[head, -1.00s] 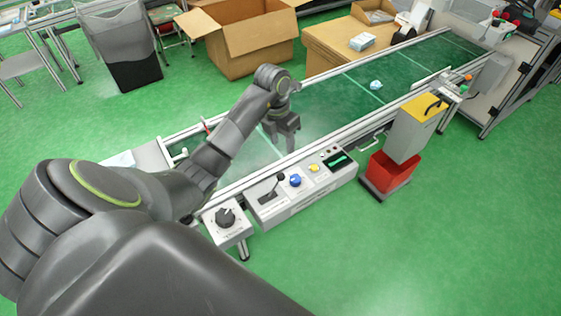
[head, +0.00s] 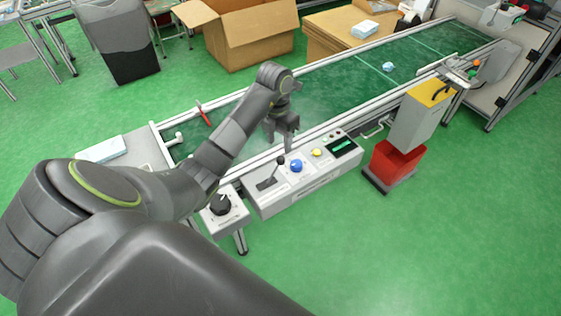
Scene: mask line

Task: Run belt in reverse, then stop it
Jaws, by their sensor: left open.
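The conveyor belt (head: 330,93) is a green belt between metal rails, running from lower left to upper right. On its near side is a grey control panel (head: 297,187) with a black lever (head: 274,171) tilted to the right, a blue knob (head: 296,166), a yellow button (head: 317,152) and a green display (head: 341,145). A box with a black rotary dial (head: 220,205) stands at its left end. My left gripper (head: 280,146) points down, open and empty, over the belt's near rail, behind the lever and blue knob. It appears apart from the controls. My right gripper is not in view.
A small blue-white item (head: 388,67) lies on the belt. A grey-yellow box (head: 418,120) over a red base (head: 393,165) stands at the panel's right. A red-handled lever (head: 203,115) is on the far rail. Cardboard boxes (head: 240,40) stand behind. Floor in front is clear.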

